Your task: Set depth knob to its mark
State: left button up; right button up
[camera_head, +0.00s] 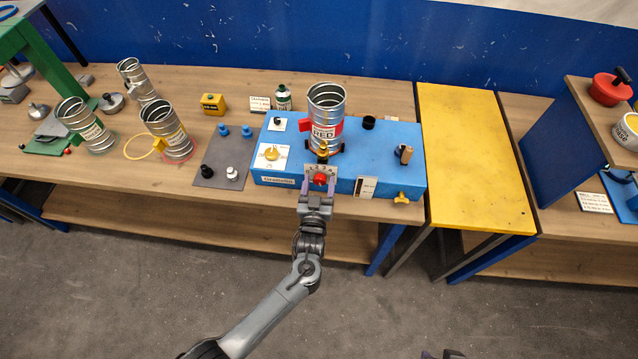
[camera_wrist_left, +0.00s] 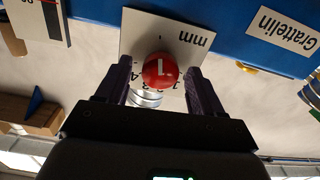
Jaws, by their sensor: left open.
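The depth knob (camera_head: 320,179) is a round red knob on a pale plate (camera_head: 312,169) on the front of the blue box. In the left wrist view the red knob (camera_wrist_left: 160,71) has a white line on its face, and the plate (camera_wrist_left: 140,32) shows "mm" and numbers, upside down. The number at the line cannot be told. My left gripper (camera_head: 319,186) is open, with one dark finger on each side of the knob. In the wrist view narrow gaps seem to show between fingers and knob.
The blue box (camera_head: 390,160) carries a spiral duct (camera_head: 326,105) with a red label, a yellow knob (camera_head: 272,153) and a black knob (camera_head: 369,122). A yellow handle (camera_head: 402,198) sticks out at the front right. Several ducts stand on the wooden bench to the left.

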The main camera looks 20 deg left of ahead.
pick_arm(q)
jog(key=shift+c, duration=0.4)
jog(key=c, duration=1)
jog(key=shift+m, duration=0.3)
